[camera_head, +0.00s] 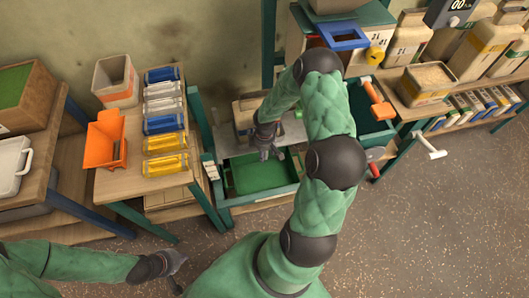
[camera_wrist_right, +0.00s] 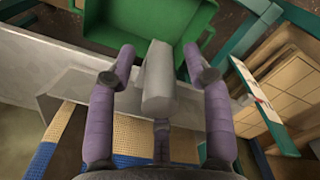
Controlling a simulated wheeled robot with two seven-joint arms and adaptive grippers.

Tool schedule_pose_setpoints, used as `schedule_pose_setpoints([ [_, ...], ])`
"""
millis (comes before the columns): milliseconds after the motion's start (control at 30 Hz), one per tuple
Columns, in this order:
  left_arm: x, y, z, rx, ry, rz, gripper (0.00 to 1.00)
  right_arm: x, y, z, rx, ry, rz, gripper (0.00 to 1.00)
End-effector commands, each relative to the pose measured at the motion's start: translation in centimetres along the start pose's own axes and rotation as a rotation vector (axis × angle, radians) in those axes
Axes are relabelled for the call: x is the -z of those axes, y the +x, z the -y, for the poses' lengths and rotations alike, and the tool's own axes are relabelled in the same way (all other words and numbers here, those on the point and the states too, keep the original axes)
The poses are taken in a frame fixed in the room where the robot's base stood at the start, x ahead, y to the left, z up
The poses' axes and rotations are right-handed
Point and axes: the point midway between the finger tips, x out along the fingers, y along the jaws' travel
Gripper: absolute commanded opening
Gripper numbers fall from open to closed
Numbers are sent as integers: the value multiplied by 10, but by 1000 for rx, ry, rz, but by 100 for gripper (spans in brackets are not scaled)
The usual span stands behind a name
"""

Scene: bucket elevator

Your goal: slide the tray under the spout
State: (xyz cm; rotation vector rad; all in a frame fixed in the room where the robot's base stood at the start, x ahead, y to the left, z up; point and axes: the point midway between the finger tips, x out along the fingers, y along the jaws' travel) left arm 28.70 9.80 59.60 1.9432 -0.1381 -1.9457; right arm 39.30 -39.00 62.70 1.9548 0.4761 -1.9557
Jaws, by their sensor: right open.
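A green tray (camera_head: 262,176) sits low inside the teal frame in the middle of the head view. It also fills the top of the right wrist view (camera_wrist_right: 150,22). I cannot make out the spout with certainty.
A blue part (camera_head: 342,36) sits on the machine at the top. An orange bin (camera_head: 106,140) and blue and yellow packs (camera_head: 164,122) lie on the left bench. The floor at lower right is clear.

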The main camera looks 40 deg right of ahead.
Motion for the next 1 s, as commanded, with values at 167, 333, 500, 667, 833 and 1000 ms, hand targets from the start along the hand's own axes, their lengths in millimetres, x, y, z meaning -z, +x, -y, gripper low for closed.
schedule_pose_setpoints([
  [167, 0, 0, 0, 0, 0, 0, 0, 1, -30, -1, -4, 0, -3, 50],
  [333, 0, 0, 0, 0, 0, 0, 0, 1, -65, -2, -5, 0, -3, 50],
  [500, 0, 0, 0, 0, 0, 0, 0, 1, -93, -1, -4, -1, -3, 50],
  [667, 0, 0, 0, 0, 0, 0, 0, 0, -108, -1, -2, -1, -2, 50],
  [833, 0, 0, 0, 0, 0, 0, 0, 0, -114, 0, 0, 0, -1, 50],
  [1000, 0, 0, 0, 0, 0, 0, 0, 0, -114, 0, 0, 0, -1, 50],
])
